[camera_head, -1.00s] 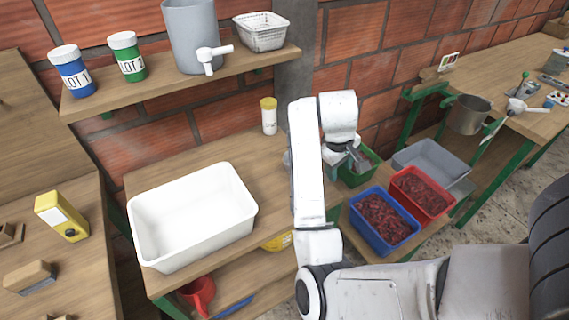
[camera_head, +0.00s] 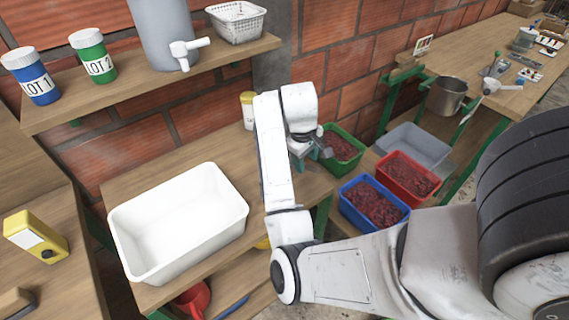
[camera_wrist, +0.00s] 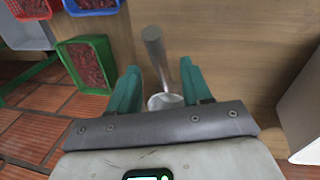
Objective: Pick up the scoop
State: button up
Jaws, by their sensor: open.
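A grey metal scoop shows in the wrist view, with a round-ended handle (camera_wrist: 154,48) and a pale cup (camera_wrist: 164,101). It appears to be at the wooden table by the wall. My gripper (camera_wrist: 159,68) is open, with one green finger on each side of the scoop. The handle reaches out beyond the fingertips, and the cup lies nearer the palm. I cannot tell whether the fingers touch it. In the head view my gripper (camera_head: 309,152) is at the table's right end, and my arm hides the scoop.
A large white tub (camera_head: 180,222) fills the table to the left. A white-and-yellow jar (camera_head: 247,110) stands behind my arm.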

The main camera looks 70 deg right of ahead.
jog(key=shift+s+d+f, duration=0.15)
jog(key=shift+d+f, duration=0.05)
jog(key=shift+f, duration=1.15)
jog(key=shift+s+d+f, duration=0.1)
jog(key=shift+d+f, duration=0.05)
jog(key=shift+f, duration=1.2)
jog(key=shift+c, duration=0.3)
grip_shut()
